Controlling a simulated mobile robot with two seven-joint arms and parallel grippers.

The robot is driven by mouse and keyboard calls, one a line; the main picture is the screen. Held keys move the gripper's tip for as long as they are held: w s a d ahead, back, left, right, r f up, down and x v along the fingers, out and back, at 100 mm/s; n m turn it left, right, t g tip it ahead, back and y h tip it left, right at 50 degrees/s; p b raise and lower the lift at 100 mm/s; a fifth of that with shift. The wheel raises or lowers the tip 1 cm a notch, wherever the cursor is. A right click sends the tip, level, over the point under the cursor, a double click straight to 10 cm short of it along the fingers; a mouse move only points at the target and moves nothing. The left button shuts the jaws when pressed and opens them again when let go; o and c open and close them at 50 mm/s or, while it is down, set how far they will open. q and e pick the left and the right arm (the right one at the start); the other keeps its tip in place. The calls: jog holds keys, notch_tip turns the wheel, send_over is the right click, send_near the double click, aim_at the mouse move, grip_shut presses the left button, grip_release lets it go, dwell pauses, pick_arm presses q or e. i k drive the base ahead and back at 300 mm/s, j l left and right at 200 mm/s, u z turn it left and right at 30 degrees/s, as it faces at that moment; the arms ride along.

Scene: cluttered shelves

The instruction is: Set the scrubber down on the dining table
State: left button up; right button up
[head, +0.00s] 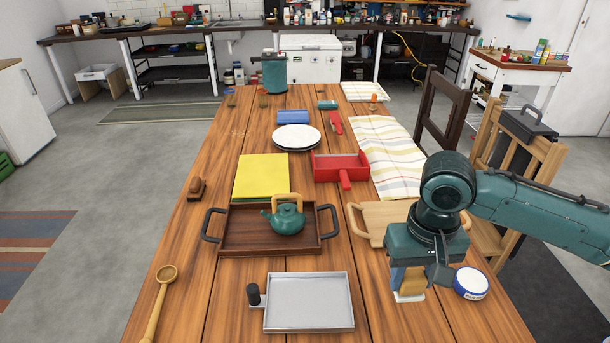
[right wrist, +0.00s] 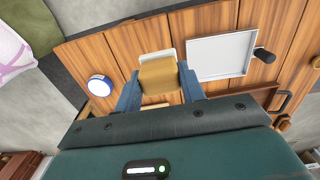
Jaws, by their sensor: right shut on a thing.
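My right gripper (head: 408,275) reaches in from the right over the right side of the dining table (head: 205,290). It is shut on the scrubber (head: 411,281), a tan block with a white end pointing down. In the right wrist view the scrubber (right wrist: 158,76) sits between the two blue fingers (right wrist: 160,90). The white end is close to the wooden top; I cannot tell whether it touches. The gripper hides part of the scrubber in the head view. My left gripper is not in view.
A grey tray (head: 310,302) lies left of the scrubber, and a white-and-blue round tin (head: 471,283) stands close on its right. A wooden board (head: 380,222) lies behind. A dark tray (head: 240,240) holds a teapot (head: 284,219). Bare wood shows between the grey tray and the scrubber.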

aim_at(478, 313)
jog(key=k+l+u, duration=0.3)
jog(key=k+l, duration=0.55)
jog(key=l, duration=0.15)
jog(key=i+l+u, duration=0.1)
jog(key=l, duration=0.3)
jog(key=i, duration=0.4)
jog(key=u, duration=0.05)
